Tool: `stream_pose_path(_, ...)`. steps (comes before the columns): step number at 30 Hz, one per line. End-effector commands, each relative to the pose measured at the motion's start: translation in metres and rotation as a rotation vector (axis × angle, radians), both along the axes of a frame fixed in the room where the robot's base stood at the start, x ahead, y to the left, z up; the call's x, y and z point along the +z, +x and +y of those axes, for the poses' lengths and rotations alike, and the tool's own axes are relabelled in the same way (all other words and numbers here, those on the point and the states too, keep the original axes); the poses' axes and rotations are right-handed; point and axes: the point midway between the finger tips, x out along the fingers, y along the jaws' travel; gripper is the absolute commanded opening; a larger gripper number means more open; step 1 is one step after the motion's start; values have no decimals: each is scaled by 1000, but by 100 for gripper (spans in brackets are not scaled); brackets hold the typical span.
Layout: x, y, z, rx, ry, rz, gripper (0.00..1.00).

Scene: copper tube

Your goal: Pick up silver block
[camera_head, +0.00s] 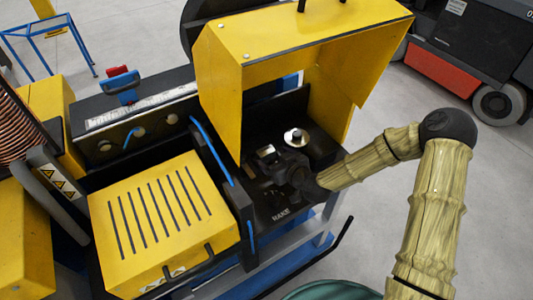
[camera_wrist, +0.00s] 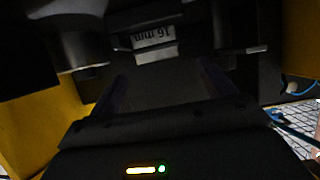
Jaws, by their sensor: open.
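The silver block (camera_head: 266,151) is a small pale piece inside the yellow machine housing in the head view. In the wrist view a light grey block (camera_wrist: 155,55) marked "16 mm" shows at the upper middle, dim and in shadow; it looks like the same block. My gripper (camera_head: 279,169) is dark and reaches into the housing from the right, close to the block. In the wrist view my gripper (camera_wrist: 163,85) has its two fingers apart, with nothing visible between them. The block lies beyond the fingertips. The dark picture hides whether anything touches.
The yellow housing (camera_head: 222,85) stands around the work area, with its hood above. A round silver part (camera_head: 296,138) stands right of the block. A yellow slotted cover (camera_head: 160,215) is to the left. A forklift (camera_head: 470,50) stands behind on open floor.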

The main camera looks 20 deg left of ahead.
Motion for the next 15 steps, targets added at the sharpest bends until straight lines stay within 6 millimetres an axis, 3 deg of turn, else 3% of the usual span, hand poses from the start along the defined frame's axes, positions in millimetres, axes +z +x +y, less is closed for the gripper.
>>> stream_pose_path(8,0,0,0,0,0,0,82)
stream_pose_path(15,-7,12,13,0,1,3,82)
